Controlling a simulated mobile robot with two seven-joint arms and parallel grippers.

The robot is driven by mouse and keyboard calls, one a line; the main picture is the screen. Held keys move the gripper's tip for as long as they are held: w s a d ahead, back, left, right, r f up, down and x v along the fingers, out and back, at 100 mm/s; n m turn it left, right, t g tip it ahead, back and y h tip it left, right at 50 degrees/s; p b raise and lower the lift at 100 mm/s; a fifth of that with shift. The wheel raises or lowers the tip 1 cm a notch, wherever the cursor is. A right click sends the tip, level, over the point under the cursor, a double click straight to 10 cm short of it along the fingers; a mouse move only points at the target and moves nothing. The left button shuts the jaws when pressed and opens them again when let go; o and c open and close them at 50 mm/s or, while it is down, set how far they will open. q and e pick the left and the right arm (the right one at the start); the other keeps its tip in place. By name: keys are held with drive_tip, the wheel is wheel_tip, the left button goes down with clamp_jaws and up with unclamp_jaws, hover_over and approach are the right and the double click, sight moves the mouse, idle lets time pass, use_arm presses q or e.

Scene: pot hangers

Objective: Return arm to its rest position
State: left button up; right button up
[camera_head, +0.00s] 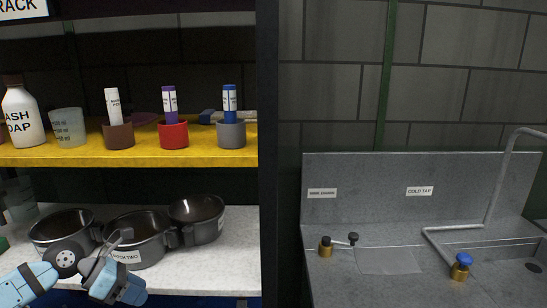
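My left arm with light blue links comes in at the bottom left of the head view. My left gripper (119,241) is in front of the lower shelf, overlapping the middle dark pot (150,251) in the picture. Its fingers are small and dark against the pot, so I cannot tell whether they are open or shut or touching it. The middle pot carries a white label, partly covered. Another dark pot (62,222) stands to its left and a third (197,206) to its right. My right gripper is not in view.
The white lower shelf (237,268) has free room right of the pots. The yellow shelf (205,158) above holds a soap bottle (21,112), a measuring cup (68,127) and cups with markers. A dark post (268,150) separates the rack from the grey sink (390,285).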

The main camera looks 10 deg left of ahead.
use_arm(q)
drive_tip(key=s+d+f+n+t+h, duration=0.25)
drive_tip(key=d+n+t, duration=0.3)
drive_tip(key=n, duration=0.35)
drive_tip(key=s+d+f+n+t+h, duration=0.15)
drive_tip(key=d+f+n+t, duration=0.25)
drive_tip(key=d+n, duration=0.4)
drive_tip(key=s+d+f+n+g+y, duration=0.1)
drive_tip(key=s+d+f+n+y, duration=0.4)
drive_tip(key=f+n, duration=0.55)
drive_tip(key=s+d+f+n+g+y, duration=0.3)
drive_tip(key=s+f+n, duration=0.4)
drive_tip(key=n, duration=0.6)
wheel_tip(320, 180, up, 11)
drive_tip(key=s+y+p, duration=0.1)
drive_tip(key=p, duration=1.2)
drive_tip(key=shift+s+r+t+p, duration=0.15)
drive_tip(key=shift+s+t+p, duration=0.2)
drive_tip(key=shift+t, duration=0.1)
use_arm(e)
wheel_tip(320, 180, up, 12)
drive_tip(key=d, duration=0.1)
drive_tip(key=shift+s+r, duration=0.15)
use_arm(q)
drive_tip(key=shift+n, duration=0.25)
